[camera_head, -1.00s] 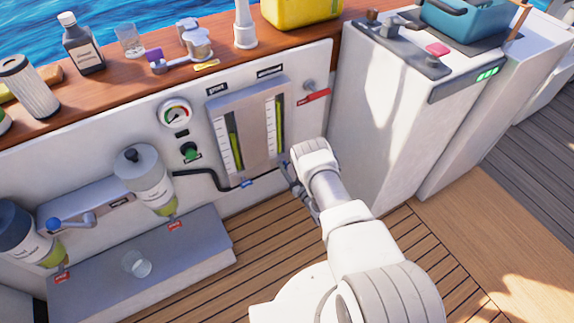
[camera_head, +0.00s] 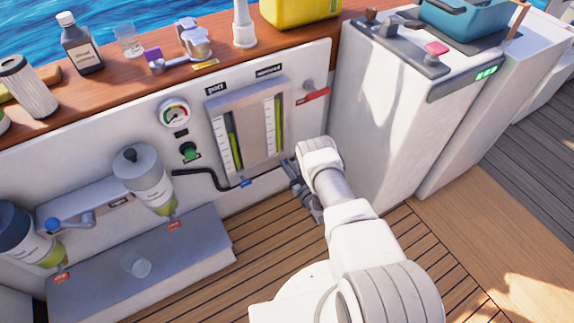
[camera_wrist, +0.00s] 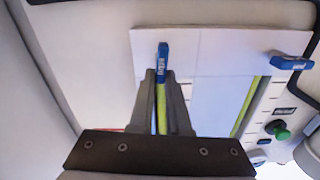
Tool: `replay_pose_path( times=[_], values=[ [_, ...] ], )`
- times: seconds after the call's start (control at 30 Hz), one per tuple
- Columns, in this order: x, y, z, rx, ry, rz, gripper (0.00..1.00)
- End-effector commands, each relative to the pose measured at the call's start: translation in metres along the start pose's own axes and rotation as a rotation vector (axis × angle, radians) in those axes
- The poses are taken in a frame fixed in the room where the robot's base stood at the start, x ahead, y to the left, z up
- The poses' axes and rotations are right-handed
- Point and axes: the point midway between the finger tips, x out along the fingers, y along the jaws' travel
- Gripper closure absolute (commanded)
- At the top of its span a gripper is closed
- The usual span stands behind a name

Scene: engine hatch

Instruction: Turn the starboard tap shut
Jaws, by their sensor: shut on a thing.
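The starboard tap has a blue handle (camera_wrist: 162,58) under the starboard sight tube (camera_head: 279,122). In the wrist view the handle lies lengthwise, in line with the yellow-green tube. My gripper (camera_wrist: 162,75) is shut on this handle, with a dark finger on each side of its near end. In the head view my gripper (camera_head: 289,168) is at the panel's lower right, and my wrist hides the starboard tap. The port tap's blue handle (camera_wrist: 291,63) lies crosswise in the wrist view. It also shows in the head view (camera_head: 247,182), below the port tube (camera_head: 233,137).
A red lever (camera_head: 312,97) is on the wall above my wrist. A white cabinet (camera_head: 380,120) stands close on the right. A black hose (camera_head: 203,174), a green knob (camera_head: 189,151) and a gauge (camera_head: 173,112) are left of the panel. The deck below is clear.

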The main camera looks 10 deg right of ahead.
Motion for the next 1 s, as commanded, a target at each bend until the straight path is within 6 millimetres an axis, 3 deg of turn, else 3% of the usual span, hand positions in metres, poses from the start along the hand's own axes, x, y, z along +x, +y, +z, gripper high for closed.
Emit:
replay_pose_path(
  times=[1.0],
  values=[
    [0.001,0.017,0.008,0.936,0.003,0.002,1.0]
  ],
)
